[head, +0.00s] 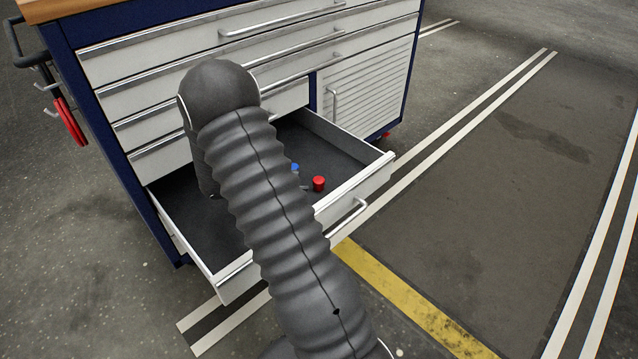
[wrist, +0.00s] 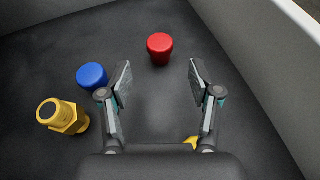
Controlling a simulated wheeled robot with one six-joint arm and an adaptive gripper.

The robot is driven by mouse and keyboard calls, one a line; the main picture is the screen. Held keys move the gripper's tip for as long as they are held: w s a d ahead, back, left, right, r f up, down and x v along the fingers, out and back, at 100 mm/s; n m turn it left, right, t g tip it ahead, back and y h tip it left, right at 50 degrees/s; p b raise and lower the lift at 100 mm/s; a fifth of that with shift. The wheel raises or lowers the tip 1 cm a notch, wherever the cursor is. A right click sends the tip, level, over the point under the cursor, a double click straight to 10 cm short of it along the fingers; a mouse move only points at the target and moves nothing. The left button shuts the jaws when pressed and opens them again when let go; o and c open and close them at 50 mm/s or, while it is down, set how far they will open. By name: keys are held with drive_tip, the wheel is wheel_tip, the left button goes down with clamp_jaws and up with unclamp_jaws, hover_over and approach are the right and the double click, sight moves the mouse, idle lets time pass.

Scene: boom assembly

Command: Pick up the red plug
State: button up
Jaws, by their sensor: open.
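The red plug (head: 319,184) stands in the open bottom drawer, near its front right part. In the wrist view the red plug (wrist: 160,48) is upright on the dark drawer floor. My gripper (wrist: 160,75) is open and empty, with its two fingers apart. The plug shows beyond the fingertips, in line with the gap between them. The fingers are not touching it. In the head view my arm hides the gripper and part of the drawer.
A blue plug (wrist: 92,77) is just left of the left finger. A yellow hex fitting (wrist: 63,116) lies farther left. Another yellow piece (wrist: 191,142) is partly hidden by my gripper. The drawer wall (wrist: 250,70) rises on the right. The drawer front (head: 350,190) borders the drawer.

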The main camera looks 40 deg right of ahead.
sight(320, 182)
drive_tip(key=shift+x, duration=4.2)
drive_tip(key=c, duration=1)
